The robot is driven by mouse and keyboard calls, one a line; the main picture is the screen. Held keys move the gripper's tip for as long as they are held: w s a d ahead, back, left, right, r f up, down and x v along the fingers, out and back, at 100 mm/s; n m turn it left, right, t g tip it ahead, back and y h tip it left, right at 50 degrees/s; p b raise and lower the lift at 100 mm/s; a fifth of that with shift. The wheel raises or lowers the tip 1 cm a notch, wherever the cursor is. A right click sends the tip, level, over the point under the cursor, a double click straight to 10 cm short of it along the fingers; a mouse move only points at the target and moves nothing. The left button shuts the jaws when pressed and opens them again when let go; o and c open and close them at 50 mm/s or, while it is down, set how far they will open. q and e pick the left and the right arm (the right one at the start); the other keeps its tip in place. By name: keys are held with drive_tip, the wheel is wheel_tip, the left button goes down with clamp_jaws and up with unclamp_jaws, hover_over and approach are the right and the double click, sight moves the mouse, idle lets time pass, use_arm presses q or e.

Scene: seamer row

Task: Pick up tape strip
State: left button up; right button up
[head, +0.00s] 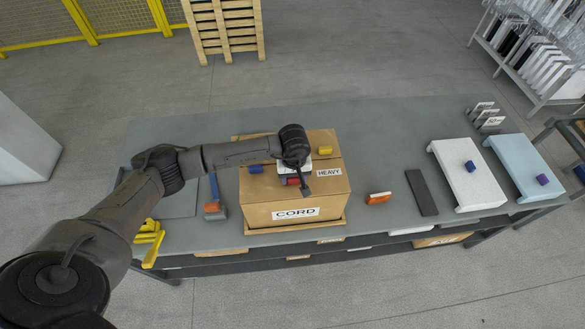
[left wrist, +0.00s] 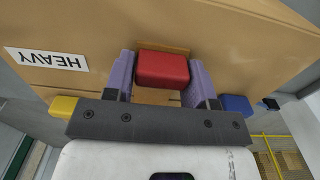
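A cardboard box (head: 260,214) labelled CORD and HEAVY stands on the grey table. A red block (head: 293,181) is at its top, partly hidden by my left gripper (head: 300,176). In the left wrist view, the red block (left wrist: 163,67) lies between the two purple fingers of my left gripper (left wrist: 161,78). The fingers stand apart, close along both sides of the block; firm contact cannot be made out. A tan band (left wrist: 157,97) shows below the block. I cannot tell which thing is the tape strip. My right gripper is not in view.
A red-orange item (head: 379,198), a dark bar (head: 421,192), and white (head: 462,172) and light-blue (head: 520,166) stands are to the right. A yellow tool (head: 150,240) is at the left.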

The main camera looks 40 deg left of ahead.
use_arm(q)
drive_tip(key=c, duration=0.4)
